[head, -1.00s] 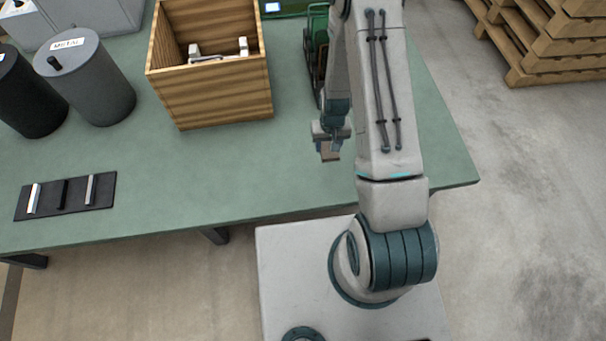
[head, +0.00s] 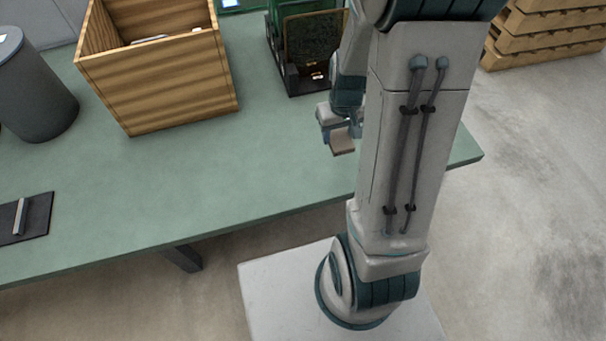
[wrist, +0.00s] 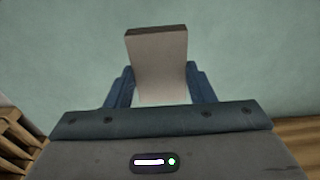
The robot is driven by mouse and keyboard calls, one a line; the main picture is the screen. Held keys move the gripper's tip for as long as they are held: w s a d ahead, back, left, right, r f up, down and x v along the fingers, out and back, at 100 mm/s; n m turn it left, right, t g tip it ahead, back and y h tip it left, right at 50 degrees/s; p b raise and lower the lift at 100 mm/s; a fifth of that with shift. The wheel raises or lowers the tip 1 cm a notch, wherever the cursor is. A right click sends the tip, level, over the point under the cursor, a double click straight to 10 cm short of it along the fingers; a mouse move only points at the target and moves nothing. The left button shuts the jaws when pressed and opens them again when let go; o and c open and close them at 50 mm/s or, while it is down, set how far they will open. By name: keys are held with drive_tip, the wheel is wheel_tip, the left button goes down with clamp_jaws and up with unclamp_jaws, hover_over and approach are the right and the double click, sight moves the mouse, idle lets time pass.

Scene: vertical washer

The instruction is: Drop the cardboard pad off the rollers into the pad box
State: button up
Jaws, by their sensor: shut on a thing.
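My gripper (head: 338,125) is shut on a small flat tan piece that looks like the cardboard pad (head: 342,144). The gripper hangs above the green table near its right part. In the wrist view the pad (wrist: 158,60) stands between the two blue fingers of my gripper (wrist: 160,84), its brown far edge pointing away from me. A striped wooden open box (head: 165,85) stands on the table to the left of the gripper, with pale parts inside. I cannot tell whether it is the pad box. No rollers are clearly seen.
A dark rack with upright boards (head: 312,55) stands just behind the gripper. A grey canister (head: 35,90) and a black tray (head: 28,222) are at the left. The green tabletop (head: 240,160) in front of the box is clear. Wooden pallets (head: 545,30) stand on the floor at back right.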

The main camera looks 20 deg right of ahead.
sight(346, 146)
drive_tip(key=s+b, duration=0.1)
drive_tip(key=s+f+b, duration=0.1)
drive_tip(key=s+b, duration=0.1)
drive_tip(key=shift+s+d+f+b, duration=0.15)
drive_tip(key=shift+d+b, duration=0.15)
drive_tip(key=shift+d, duration=0.1)
drive_tip(key=shift+a, duration=0.1)
drive_tip(key=w+a+f+b, duration=0.1)
drive_tip(key=w+a+f, duration=0.1)
drive_tip(key=w+a+f+b, duration=0.1)
drive_tip(key=w+a+f, duration=0.1)
drive_tip(key=w+a, duration=0.1)
drive_tip(key=w+a+f+b, duration=0.1)
drive_tip(key=w+a+f, duration=0.1)
drive_tip(key=a+f, duration=0.1)
drive_tip(key=shift+w+a, duration=0.15)
drive_tip(key=shift+a, duration=0.1)
drive_tip(key=shift+f+b, duration=1.15)
drive_tip(key=shift+f, duration=0.75)
drive_tip(key=shift+f, duration=0.1)
drive_tip(key=shift+f, duration=0.15)
drive_tip(key=o, duration=0.9)
